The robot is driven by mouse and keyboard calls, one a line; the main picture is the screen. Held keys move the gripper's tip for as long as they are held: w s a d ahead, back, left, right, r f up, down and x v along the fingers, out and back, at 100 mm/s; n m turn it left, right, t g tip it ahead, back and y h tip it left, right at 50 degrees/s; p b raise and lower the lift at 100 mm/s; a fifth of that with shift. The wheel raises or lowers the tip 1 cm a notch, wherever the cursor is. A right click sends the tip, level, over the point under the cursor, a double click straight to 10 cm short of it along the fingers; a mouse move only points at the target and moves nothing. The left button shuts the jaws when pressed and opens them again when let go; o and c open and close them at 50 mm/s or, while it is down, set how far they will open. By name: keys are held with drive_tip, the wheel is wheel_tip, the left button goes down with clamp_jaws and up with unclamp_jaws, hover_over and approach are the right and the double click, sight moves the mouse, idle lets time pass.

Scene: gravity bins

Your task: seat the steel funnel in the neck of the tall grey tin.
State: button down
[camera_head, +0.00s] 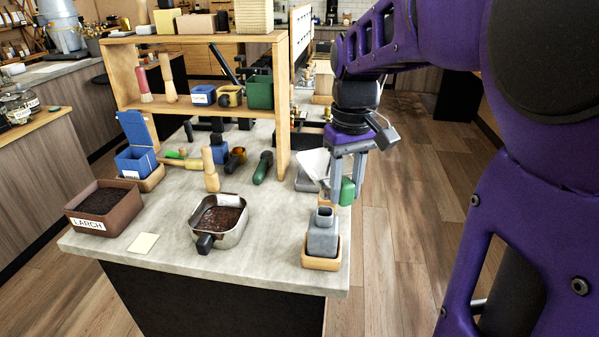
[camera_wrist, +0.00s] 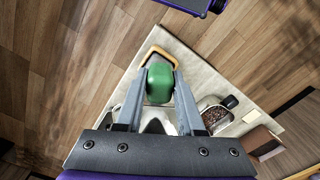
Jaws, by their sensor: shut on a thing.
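The steel funnel (camera_head: 313,166) is a pale metal cone with what looks like a green grip (camera_head: 347,190). My gripper (camera_head: 343,199) is shut on this green grip, and the cone hangs tilted at its left. The wrist view shows the green grip (camera_wrist: 160,84) between the fingers of my gripper (camera_wrist: 160,72), with part of the pale cone (camera_wrist: 156,126) nearer the wrist. The tall grey tin (camera_head: 322,238) stands upright, its narrow neck uppermost. The funnel is above and apart from the neck. The tin is mostly hidden in the wrist view.
The tin stands in a shallow wooden tray (camera_head: 321,264) near the counter's front right corner. A metal pan of brown bits (camera_head: 231,237) and a brown LARCH box (camera_head: 77,224) stand to the left. A wooden shelf (camera_head: 283,104) rises behind. Bare counter separates pan and tray.

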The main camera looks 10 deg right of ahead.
sight(344, 202)
drive_tip(key=shift+f, duration=0.1)
drive_tip(key=shift+f+b, duration=1)
drive_tip(key=shift+f, duration=0.6)
drive_tip(key=shift+f+b, duration=1.15)
drive_tip(key=shift+f, duration=0.7)
idle(1.1)
drive_tip(key=shift+c, duration=2.2)
unclamp_jaws()
wheel_tip(344, 202, up, 17)
drive_tip(key=p, duration=0.4)
drive_tip(key=shift+r, duration=0.2)
